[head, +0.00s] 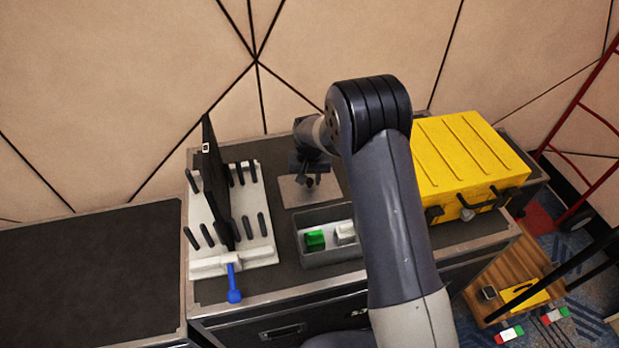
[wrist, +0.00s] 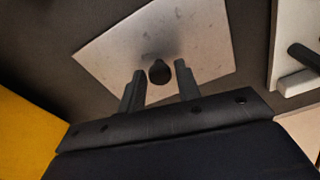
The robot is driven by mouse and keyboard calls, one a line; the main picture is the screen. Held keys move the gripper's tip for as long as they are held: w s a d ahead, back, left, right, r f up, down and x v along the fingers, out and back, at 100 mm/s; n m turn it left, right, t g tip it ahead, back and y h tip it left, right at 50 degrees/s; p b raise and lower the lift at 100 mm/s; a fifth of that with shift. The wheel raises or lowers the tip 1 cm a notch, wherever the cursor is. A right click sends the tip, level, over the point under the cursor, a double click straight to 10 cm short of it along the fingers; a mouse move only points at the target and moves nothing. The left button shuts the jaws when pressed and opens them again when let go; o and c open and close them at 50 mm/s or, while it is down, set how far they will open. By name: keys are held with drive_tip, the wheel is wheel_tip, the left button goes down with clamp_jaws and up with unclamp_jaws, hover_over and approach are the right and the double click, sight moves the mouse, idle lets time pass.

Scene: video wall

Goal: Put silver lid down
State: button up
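The silver lid (head: 296,194) is a flat grey plate with a dark knob. It lies flat on the dark case top, behind the grey bin, and it also shows in the wrist view (wrist: 205,45). My gripper (head: 311,178) is over the lid, pointing down. In the wrist view my gripper (wrist: 159,72) has its fingers apart, one on each side of the knob, with gaps between the fingers and the knob. In the head view the gripper partly hides the knob.
The grey bin (head: 318,260) in front holds a green block (head: 315,240) and a white block (head: 344,232). A white rack (head: 258,228) with dark pegs and an upright black panel (head: 210,170) stands left. A yellow case (head: 468,155) stands right.

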sight(310, 179)
drive_tip(key=shift+o, duration=1.1)
drive_tip(key=shift+r, duration=0.15)
wheel_tip(310, 179, up, 12)
drive_tip(key=s, duration=0.1)
drive_tip(key=shift+s, duration=0.25)
drive_tip(key=f, duration=0.4)
drive_tip(key=w+f, duration=0.1)
drive_tip(key=f, duration=0.7)
drive_tip(key=shift+w+f, duration=0.2)
drive_tip(key=shift+w, duration=0.05)
drive_tip(key=shift+r, duration=2)
